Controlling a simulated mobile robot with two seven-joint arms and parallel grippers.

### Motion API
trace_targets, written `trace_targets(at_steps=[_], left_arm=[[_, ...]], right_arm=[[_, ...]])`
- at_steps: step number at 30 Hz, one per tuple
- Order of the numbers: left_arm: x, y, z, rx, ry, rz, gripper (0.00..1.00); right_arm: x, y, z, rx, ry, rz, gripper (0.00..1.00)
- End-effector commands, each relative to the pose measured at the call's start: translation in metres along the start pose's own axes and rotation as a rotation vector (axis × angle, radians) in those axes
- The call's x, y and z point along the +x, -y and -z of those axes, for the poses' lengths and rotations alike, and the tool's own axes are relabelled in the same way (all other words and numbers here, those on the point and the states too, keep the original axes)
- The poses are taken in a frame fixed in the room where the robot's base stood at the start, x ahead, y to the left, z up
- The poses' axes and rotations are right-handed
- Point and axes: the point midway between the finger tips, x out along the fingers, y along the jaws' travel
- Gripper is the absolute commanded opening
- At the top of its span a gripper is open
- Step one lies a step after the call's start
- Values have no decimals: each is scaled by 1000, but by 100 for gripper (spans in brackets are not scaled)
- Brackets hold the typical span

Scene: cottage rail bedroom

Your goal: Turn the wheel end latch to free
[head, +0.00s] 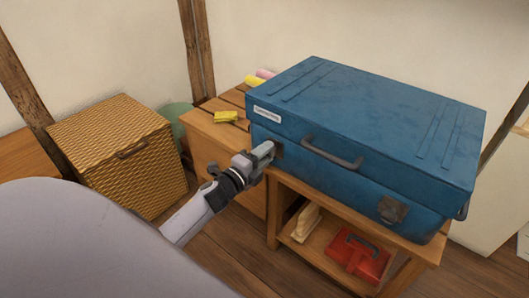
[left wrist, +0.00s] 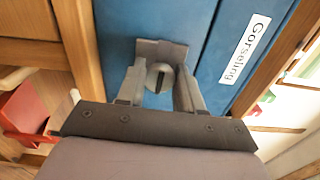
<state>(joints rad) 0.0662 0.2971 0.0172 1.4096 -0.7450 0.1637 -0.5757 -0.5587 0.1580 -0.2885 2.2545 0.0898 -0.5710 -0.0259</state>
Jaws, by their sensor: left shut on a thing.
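A large blue suitcase (head: 375,120) lies flat on a wooden bench, with a grey carry handle (head: 331,152) on its front. One latch (head: 278,150) is on the front at the left end, below the white name label (head: 267,114); another latch (head: 392,209) is near the right end. My left gripper (head: 266,153) is at the label-end latch. In the left wrist view, its fingers (left wrist: 158,88) close around that latch's round slotted knob, in front of the grey latch plate (left wrist: 160,47). I cannot tell which end has the wheels. My right gripper is not in view.
The wooden bench (head: 278,207) holds a yellow block (head: 226,117) on top and a red box (head: 353,256) on its lower shelf. A woven basket (head: 118,155) stands at left. Wooden floor (head: 215,255) is open in front of the bench.

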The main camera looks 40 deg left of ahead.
Motion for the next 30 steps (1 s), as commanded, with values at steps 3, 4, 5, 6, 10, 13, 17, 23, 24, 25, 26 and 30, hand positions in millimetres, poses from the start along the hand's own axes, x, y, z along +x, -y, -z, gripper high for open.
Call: trace_targets(at_steps=[3, 4, 5, 6, 10, 13, 17, 23, 24, 25, 26, 30], left_arm=[[0, 0, 0, -33, 0, 0, 5], [0, 0, 0, -39, 0, 0, 5], [0, 0, 0, -43, 0, 0, 5], [0, 0, 0, -48, 0, 0, 5], [0, -1, 0, -58, 0, 0, 5], [0, -1, 0, -59, 0, 0, 5], [0, -1, 0, -59, 0, -1, 5], [0, -1, 0, -58, 0, -1, 60], [0, -1, 0, -58, 0, -1, 60], [0, -1, 0, -57, 0, -1, 60], [0, -1, 0, -57, 0, -1, 60], [0, 0, 0, -56, 0, -1, 60]], right_arm=[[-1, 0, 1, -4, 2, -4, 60], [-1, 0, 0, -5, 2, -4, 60], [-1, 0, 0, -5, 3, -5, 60], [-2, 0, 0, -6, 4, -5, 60], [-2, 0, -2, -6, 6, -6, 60], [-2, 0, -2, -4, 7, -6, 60], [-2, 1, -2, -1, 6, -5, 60], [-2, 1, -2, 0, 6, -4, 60], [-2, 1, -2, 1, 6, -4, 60], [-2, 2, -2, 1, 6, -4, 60], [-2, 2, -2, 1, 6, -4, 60], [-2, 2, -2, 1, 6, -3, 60]])
